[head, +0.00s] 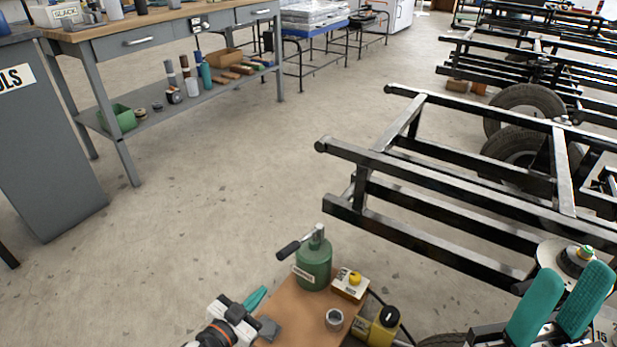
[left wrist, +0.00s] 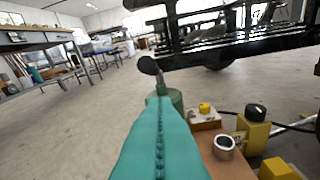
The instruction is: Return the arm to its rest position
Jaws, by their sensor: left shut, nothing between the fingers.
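My left gripper (head: 256,299) is at the bottom of the head view, beside the left edge of a small wooden-topped stand. Its teal fingers are pressed together with nothing between them, and they fill the lower middle of the left wrist view (left wrist: 158,110). My right gripper (head: 574,278) is at the bottom right of the head view. Its two teal fingers stand apart, with no object visible between them. In the left wrist view the fingers partly hide a green bottle-like pump (left wrist: 176,97), which stands upright in the head view (head: 314,264).
The wooden top (head: 287,312) also holds a metal cup (head: 334,320) and a box with a yellow button (head: 350,284). A yellow device (head: 382,328) is beside it. A black metal frame (head: 450,190) spans the right. A grey workbench (head: 125,150) stands left; open floor lies between.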

